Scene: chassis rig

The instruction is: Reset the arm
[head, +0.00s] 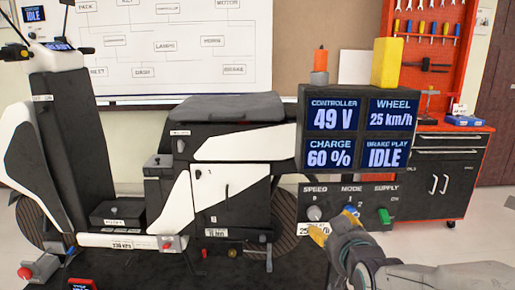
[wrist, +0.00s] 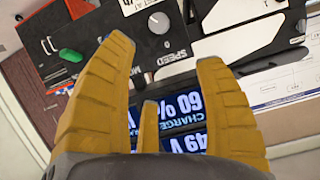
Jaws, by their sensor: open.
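My arm (head: 365,255) reaches in from the lower right. In the wrist view my gripper (wrist: 163,62) has its yellow fingers spread apart, with nothing between them. The SPEED knob (wrist: 159,22) and the green SUPPLY switch (wrist: 70,55) show beyond the fingertips, and the picture is turned over. I cannot tell whether any finger touches the panel.
The display (head: 358,133) above the panel reads 49 V, 25 km/h, 60 % and IDLE. An electric scooter (head: 225,190) stands to the left. Open floor (head: 465,245) lies at the lower right.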

